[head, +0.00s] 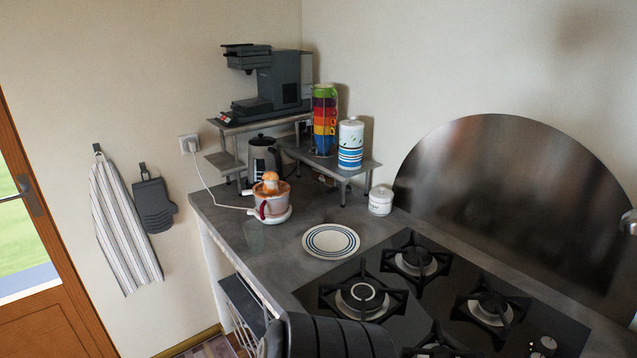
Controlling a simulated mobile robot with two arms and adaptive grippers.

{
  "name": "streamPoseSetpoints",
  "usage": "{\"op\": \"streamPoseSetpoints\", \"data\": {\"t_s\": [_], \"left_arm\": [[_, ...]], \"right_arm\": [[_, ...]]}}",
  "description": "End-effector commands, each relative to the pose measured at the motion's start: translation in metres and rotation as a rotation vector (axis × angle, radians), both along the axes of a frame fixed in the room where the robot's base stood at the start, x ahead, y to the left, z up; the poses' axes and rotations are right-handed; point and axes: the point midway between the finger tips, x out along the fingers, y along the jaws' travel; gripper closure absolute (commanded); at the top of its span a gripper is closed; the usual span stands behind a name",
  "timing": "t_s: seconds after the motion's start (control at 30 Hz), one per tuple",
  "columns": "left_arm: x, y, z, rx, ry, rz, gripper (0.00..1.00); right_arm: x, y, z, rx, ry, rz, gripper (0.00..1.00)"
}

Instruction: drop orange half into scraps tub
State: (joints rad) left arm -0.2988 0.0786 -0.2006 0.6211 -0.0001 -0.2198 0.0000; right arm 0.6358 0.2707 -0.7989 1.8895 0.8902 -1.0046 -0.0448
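An orange piece (270,177) sits on top of a citrus juicer (271,205) at the back left of the counter. I cannot tell its cut side at this size. A small white round pot (380,203) stands right of the juicer, by the shelf foot. I cannot tell whether it is the scraps tub, and no other clear tub shows. Neither gripper can be made out in the head view.
A striped plate (331,241) lies beside the gas hob (420,290). A kettle (262,156) and a shelf (340,163) with stacked cups (325,120) and a canister (351,146) stand behind. A power cord (205,180) runs leftward.

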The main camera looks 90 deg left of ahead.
Motion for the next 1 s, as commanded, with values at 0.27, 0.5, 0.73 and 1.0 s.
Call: {"op": "streamPoseSetpoints", "data": {"t_s": [0.27, 0.5, 0.73, 1.0], "left_arm": [[-0.0012, 0.0000, -0.0025, 0.001, 0.002, -0.001, 0.60], [-0.0014, 0.0001, -0.0025, 0.001, 0.003, -0.001, 0.60], [-0.0015, 0.0004, -0.0026, 0.001, 0.003, 0.000, 0.60], [-0.0037, 0.0044, -0.0026, 0.005, 0.005, 0.001, 0.60]], "right_arm": [[-0.0001, 0.0001, -0.0018, 0.001, 0.000, 0.000, 1.00], [-0.0001, 0.0000, -0.0020, 0.001, 0.000, 0.000, 0.87], [-0.0001, -0.0001, -0.0021, 0.000, 0.000, 0.000, 0.78], [-0.0009, -0.0042, -0.0006, -0.002, -0.002, -0.001, 0.78]]}}
